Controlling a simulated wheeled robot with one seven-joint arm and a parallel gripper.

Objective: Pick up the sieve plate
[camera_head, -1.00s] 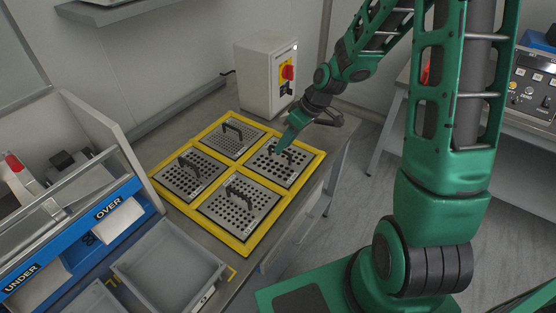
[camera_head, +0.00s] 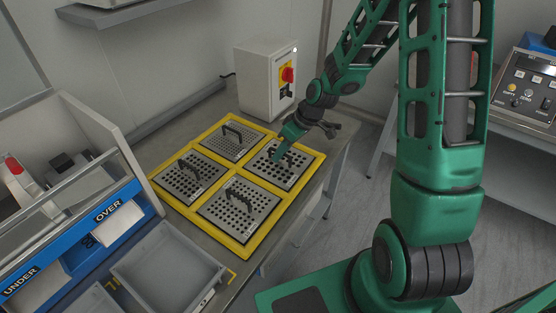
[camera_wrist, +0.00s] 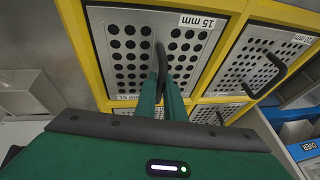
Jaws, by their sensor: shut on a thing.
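Several perforated metal sieve plates with black handles lie in a yellow frame (camera_head: 247,246) on the bench. My gripper (camera_head: 277,157) is at the far right sieve plate (camera_head: 292,173). In the wrist view that sieve plate (camera_wrist: 112,52) bears "15 mm" labels and large round holes. My gripper (camera_wrist: 162,84) is shut on its black handle (camera_wrist: 161,60). The plate still appears to lie in its place in the frame. Part of the handle is hidden by the fingers in the head view. Other plates are the far left (camera_head: 228,140), near left (camera_head: 188,177) and near right (camera_head: 240,206).
A white control box (camera_head: 262,78) with a red knob stands behind the frame. A grey tray (camera_head: 168,265) and a blue rack (camera_head: 90,225) marked OVER and UNDER stand at the left. Open floor lies right of the bench.

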